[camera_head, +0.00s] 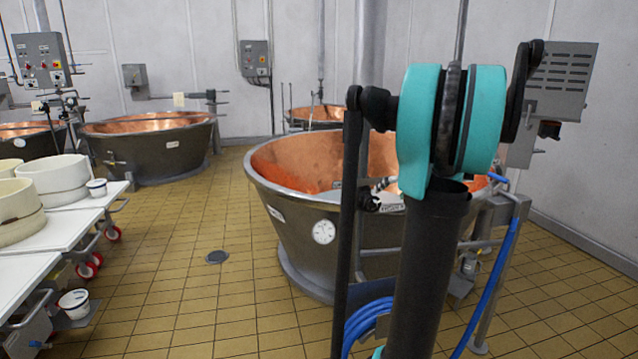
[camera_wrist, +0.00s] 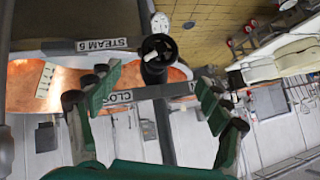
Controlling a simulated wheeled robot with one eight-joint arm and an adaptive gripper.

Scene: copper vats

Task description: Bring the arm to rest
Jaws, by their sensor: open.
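My arm stands raised at the right of the head view, with its turquoise and black joint in front of the near copper vat (camera_head: 285,165). In the wrist view my gripper (camera_wrist: 157,90) is open, its two green-padded fingers wide apart with nothing held between them. Beyond the fingers is a black round valve handle (camera_wrist: 157,57) on a pipe. A bar labelled "CLOS..." (camera_wrist: 128,96) and a strip labelled "STEAM 5" (camera_wrist: 100,44) are close by. My arm hides part of the vat in the head view, and I cannot make out the gripper clearly there.
Another copper vat (camera_head: 150,145) stands at the back left. White tables (camera_head: 90,197) on red wheels hold pale round moulds (camera_head: 55,178) at the left. A grey control box (camera_head: 565,80) is at the right. The tiled floor (camera_head: 190,300) between tables and near vat is mostly clear.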

